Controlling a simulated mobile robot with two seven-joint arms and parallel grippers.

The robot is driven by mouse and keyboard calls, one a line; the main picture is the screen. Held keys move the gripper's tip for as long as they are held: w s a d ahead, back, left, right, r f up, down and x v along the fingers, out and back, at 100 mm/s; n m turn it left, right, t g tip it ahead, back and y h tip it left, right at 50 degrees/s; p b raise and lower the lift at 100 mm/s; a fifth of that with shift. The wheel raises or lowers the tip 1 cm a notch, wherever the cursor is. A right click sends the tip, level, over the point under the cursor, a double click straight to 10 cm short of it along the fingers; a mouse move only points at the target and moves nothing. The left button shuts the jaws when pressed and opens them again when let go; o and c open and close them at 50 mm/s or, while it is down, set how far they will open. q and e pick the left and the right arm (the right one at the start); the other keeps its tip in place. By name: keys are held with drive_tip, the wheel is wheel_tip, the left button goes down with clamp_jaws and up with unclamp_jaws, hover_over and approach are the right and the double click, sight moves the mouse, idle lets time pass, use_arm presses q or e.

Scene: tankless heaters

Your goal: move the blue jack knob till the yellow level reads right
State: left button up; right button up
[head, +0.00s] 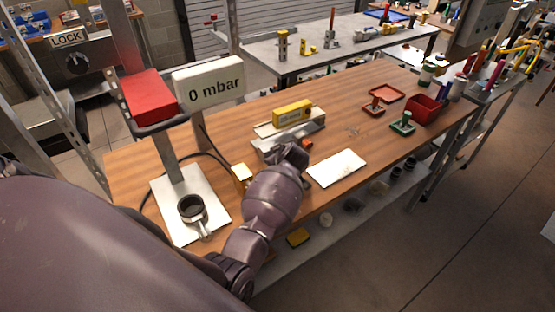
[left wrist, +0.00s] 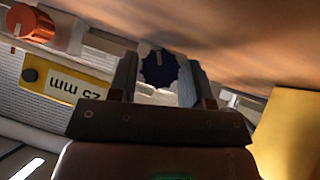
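The yellow level (head: 293,111) lies on the top plate of a metal jack stand (head: 290,135) on the wooden bench. Its reading is too small to make out in the head view. The blue jack knob (left wrist: 158,68) shows in the left wrist view, between the two fingers of my left gripper (left wrist: 158,78). The fingers lie against both sides of the knob, with almost no gap. In the head view my arm hides the knob and the fingers. My right gripper is not in view.
An orange-red knob (left wrist: 40,48) sits beside the yellow plate. A "0 mbar" display (head: 213,90) and a red-topped stand (head: 150,97) are at left.

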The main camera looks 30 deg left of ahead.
use_arm(q)
drive_tip(key=c, duration=0.5)
drive_tip(key=shift+w+r+g, duration=0.1)
drive_tip(key=shift+r+g, duration=0.05)
drive_tip(key=shift+g, duration=0.25)
drive_tip(key=shift+c, duration=0.2)
drive_tip(key=shift+m+g+y+p, duration=0.35)
drive_tip(key=shift+m+g, duration=0.25)
drive_tip(key=shift+g, duration=0.2)
drive_tip(key=o, duration=0.6)
drive_tip(key=shift+w, duration=0.1)
